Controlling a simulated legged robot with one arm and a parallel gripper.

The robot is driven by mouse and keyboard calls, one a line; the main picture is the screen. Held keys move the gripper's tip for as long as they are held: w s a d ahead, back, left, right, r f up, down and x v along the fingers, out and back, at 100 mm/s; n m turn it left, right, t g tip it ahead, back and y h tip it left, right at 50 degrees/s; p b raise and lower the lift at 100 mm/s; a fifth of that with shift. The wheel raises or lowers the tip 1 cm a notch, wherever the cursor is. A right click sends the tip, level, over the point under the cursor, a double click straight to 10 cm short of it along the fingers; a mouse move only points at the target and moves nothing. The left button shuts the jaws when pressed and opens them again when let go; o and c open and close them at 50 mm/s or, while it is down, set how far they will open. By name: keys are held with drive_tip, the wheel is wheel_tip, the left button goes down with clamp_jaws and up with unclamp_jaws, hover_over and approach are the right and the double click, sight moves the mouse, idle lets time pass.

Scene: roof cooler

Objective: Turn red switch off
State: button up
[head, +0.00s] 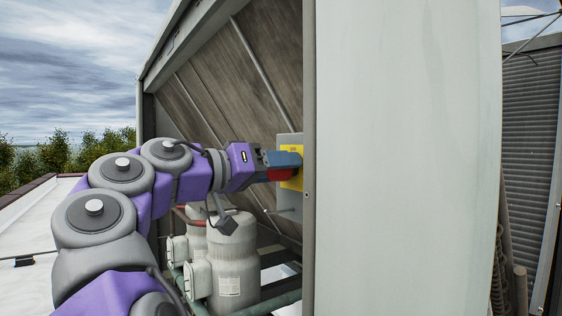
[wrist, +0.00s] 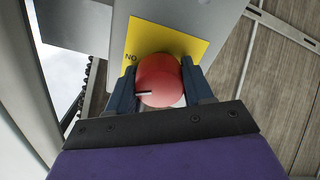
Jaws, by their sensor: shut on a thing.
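The red switch (wrist: 159,78) is a round knob with a short dark and white mark pointing left in the wrist view. It sits on a yellow plate (wrist: 172,38) with the partly hidden letters "NO" at its left. The plate is on a grey box (head: 290,139), seen edge-on in the head view. My gripper (wrist: 158,85) has one dark blue finger on each side of the knob and is shut on it. In the head view my gripper (head: 283,168) reaches the yellow plate from the left. The lettering to the right of the knob is hidden.
A large pale panel (head: 405,150) stands close to the right of my gripper. Pale cylindrical tanks (head: 232,265) and pipes are below my arm. A slanted brown slatted wall (head: 215,95) lies behind. Open roof (head: 30,235) is at the left.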

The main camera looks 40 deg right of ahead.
drive_tip(key=n, duration=0.6)
drive_tip(key=shift+w+a+n, duration=0.1)
drive_tip(key=shift+w+n, duration=0.05)
drive_tip(key=shift+n, duration=0.15)
drive_tip(key=n, duration=0.3)
drive_tip(key=shift+n, duration=0.4)
drive_tip(key=shift+f+n, duration=0.1)
drive_tip(key=shift+n, duration=0.8)
drive_tip(key=shift+f, duration=0.1)
